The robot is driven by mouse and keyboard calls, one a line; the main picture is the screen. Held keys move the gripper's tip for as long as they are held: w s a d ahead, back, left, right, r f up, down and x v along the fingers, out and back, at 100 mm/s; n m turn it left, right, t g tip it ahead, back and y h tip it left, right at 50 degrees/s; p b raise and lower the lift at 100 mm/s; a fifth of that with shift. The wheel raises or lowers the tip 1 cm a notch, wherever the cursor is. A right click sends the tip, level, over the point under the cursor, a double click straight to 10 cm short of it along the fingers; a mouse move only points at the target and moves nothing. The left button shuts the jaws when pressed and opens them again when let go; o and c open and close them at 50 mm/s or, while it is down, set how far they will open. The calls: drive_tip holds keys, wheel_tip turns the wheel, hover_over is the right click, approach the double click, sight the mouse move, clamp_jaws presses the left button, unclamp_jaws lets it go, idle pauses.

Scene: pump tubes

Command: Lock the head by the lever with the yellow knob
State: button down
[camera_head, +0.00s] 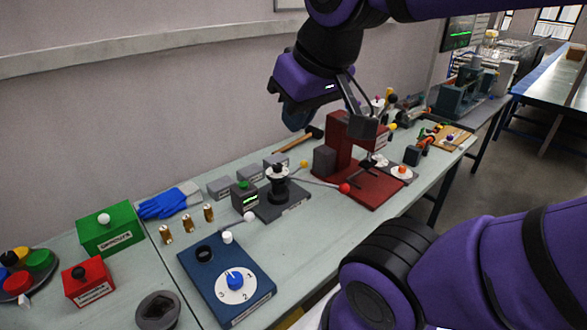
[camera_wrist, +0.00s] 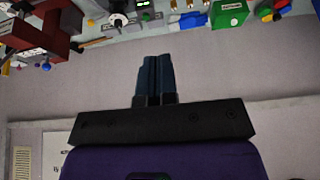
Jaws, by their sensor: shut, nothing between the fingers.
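My gripper (camera_head: 297,120) hangs in the air near the wall, left of and above the red machine. Its dark blue fingers are together and empty, and they also show in the wrist view (camera_wrist: 154,58). The red machine (camera_head: 341,133) stands on the bench with a grey head (camera_head: 364,126) at its top, partly behind my arm. A yellow knob (camera_head: 393,126) shows at the head's right side; its lever is mostly hidden. Another yellow knob (camera_head: 303,163) shows beside the black device (camera_head: 278,187). I cannot tell which lever locks the head.
A red knob (camera_head: 344,187) on a thin rod juts out in front of the red machine. A hammer (camera_head: 303,137), blue gloves (camera_head: 165,204), a green box (camera_head: 110,229) and a blue dial box (camera_head: 223,278) stand on the bench. The wall is close behind.

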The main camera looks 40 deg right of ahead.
drive_tip(key=w+d+f+m+g+h, duration=0.15)
drive_tip(key=w+d+f+m, duration=0.35)
drive_tip(key=w, duration=0.8)
drive_tip(key=w+d+m+g+h, duration=0.15)
drive_tip(key=w+d, duration=0.45)
drive_tip(key=w, duration=0.6)
drive_tip(key=w+d+f+m+g+h, duration=0.1)
drive_tip(key=w+d+f, duration=0.3)
drive_tip(key=f, duration=0.4)
drive_tip(key=w+d+f+m+g+h, duration=0.1)
drive_tip(key=w+d+f+m, duration=0.2)
drive_tip(key=w+d+f, duration=0.2)
drive_tip(key=w+d+f+m+g+h, duration=0.1)
drive_tip(key=w+d+f+m+g, duration=0.1)
drive_tip(key=w+d+f, duration=0.2)
drive_tip(key=w+f, duration=0.3)
drive_tip(key=f, duration=0.3)
drive_tip(key=shift+d+f+h, duration=0.3)
drive_tip(key=shift+d+f, duration=0.05)
drive_tip(key=shift+f, duration=0.05)
